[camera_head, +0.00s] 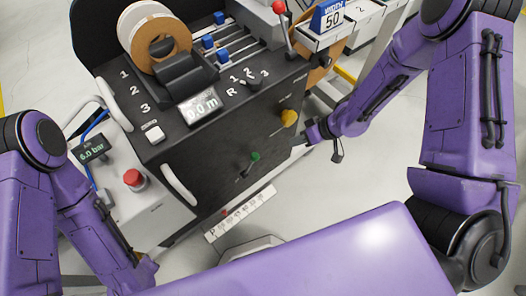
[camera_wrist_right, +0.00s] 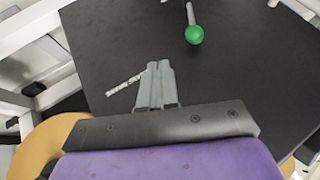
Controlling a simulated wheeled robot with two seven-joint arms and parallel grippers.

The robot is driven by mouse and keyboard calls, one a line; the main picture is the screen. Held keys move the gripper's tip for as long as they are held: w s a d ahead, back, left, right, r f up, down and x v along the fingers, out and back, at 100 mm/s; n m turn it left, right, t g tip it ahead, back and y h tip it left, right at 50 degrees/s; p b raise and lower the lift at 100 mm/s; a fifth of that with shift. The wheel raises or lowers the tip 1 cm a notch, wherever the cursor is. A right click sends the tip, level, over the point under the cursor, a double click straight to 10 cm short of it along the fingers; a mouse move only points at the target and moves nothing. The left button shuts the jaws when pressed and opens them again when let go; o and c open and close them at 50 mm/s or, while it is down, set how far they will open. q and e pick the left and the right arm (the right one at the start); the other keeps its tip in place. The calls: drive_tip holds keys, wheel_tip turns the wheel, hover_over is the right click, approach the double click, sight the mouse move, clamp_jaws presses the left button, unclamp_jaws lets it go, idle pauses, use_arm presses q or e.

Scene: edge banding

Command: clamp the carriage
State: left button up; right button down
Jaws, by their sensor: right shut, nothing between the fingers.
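The machine has a black body (camera_head: 215,150) with rails and blue blocks (camera_head: 208,42) on top. I cannot tell which part is the carriage. A lever with a red knob (camera_head: 279,6) stands at its back right. A yellow knob (camera_head: 289,118) and a green-knobbed lever (camera_head: 255,156) are on the front face. My right gripper (camera_head: 300,141) is by the face's right edge, below the yellow knob. In the wrist view its fingers (camera_wrist_right: 158,72) are together and empty, apart from the green knob (camera_wrist_right: 194,35). My left gripper (camera_head: 145,274) is low at left, its fingers unclear.
A grey cabinet with a red button (camera_head: 134,179) and pressure display (camera_head: 91,149) stands left. A tape roll (camera_head: 155,40) sits on top. A scale strip (camera_head: 240,213) runs along the lower front. White bins (camera_head: 320,38) stand at back right.

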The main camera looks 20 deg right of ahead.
drive_tip(key=w+a+f+b, duration=0.2)
drive_tip(key=a+f, duration=0.5)
drive_tip(key=a, duration=0.2)
idle(0.4)
